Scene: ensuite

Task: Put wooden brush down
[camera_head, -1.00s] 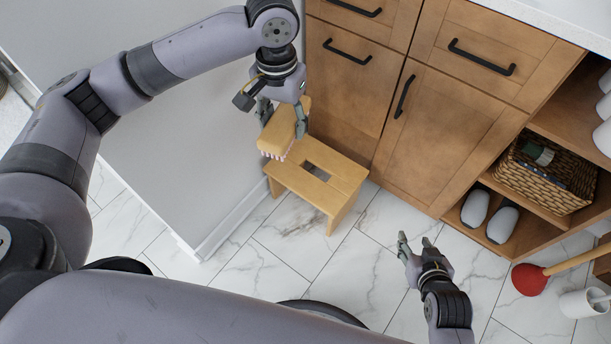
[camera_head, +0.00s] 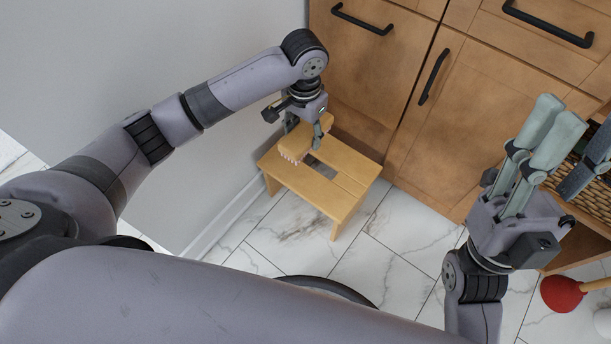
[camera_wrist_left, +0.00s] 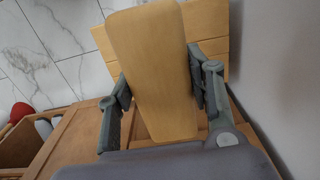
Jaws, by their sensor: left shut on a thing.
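The wooden brush (camera_head: 297,143) is a tan block with pale bristles underneath. My left gripper (camera_head: 306,130) is shut on it, over the left part of the wooden stool (camera_head: 345,188). In the left wrist view the brush (camera_wrist_left: 153,70) lies between the two fingers (camera_wrist_left: 160,90), with the stool top (camera_wrist_left: 218,20) behind it. I cannot tell whether the bristles touch the stool. My right gripper (camera_head: 540,150) is raised at the right of the head view, its fingers pointing up and apart, with nothing seen between them.
Wooden cabinets (camera_head: 375,75) with black handles stand behind the stool. A grey wall (camera_head: 150,60) is on the left. A red plunger (camera_head: 562,293) stands at the lower right, near a basket (camera_head: 592,190) on a shelf. Marble floor in front of the stool is clear.

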